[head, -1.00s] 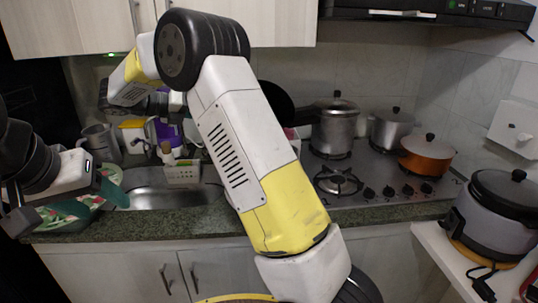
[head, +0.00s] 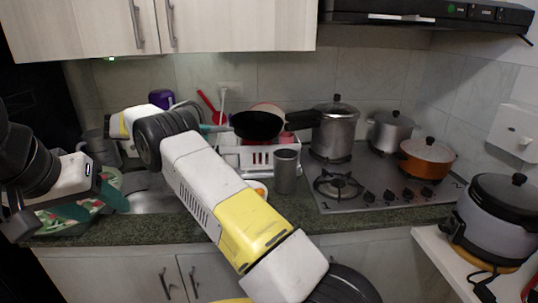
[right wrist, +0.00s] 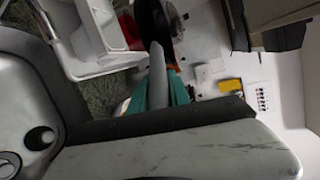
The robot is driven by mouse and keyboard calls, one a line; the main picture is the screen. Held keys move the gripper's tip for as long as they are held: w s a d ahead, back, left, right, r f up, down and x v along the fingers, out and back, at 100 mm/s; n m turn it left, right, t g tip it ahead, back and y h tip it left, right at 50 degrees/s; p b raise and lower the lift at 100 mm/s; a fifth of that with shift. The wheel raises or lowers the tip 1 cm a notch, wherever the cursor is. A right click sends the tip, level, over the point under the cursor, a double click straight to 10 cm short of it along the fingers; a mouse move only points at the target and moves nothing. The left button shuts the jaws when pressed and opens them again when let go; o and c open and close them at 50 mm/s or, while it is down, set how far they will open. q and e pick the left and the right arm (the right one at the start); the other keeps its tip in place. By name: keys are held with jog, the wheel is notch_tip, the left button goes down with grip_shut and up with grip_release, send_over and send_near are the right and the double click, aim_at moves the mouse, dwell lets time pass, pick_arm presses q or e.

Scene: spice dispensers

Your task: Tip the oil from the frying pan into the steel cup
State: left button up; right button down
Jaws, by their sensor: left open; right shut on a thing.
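The black frying pan (head: 257,124) is held in the air above the white dish rack, left of the pressure cooker, its dark inside partly showing. No oil can be made out. The steel cup (head: 287,171) stands upright on the counter between rack and stove, below and slightly right of the pan. My right gripper (head: 214,128) is shut on the pan's handle, left of the pan, and mostly hidden by my arm. In the right wrist view the grey handle (right wrist: 157,72) lies by teal fingers, with the dark pan (right wrist: 154,22) beyond. My left gripper (head: 68,205) is open and empty at far left.
The dish rack (head: 230,158) stands behind the cup. A pressure cooker (head: 335,130), a steel pot (head: 390,130) and an orange pot (head: 427,157) occupy the stove; its front-left burner (head: 338,186) is bare. The sink (head: 150,192) is at left, partly behind my arm.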

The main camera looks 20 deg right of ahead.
jog(key=shift+w+a+f, duration=0.1)
jog(key=shift+w+f, duration=0.2)
jog(key=shift+f, duration=0.6)
jog(key=shift+r, duration=2.4)
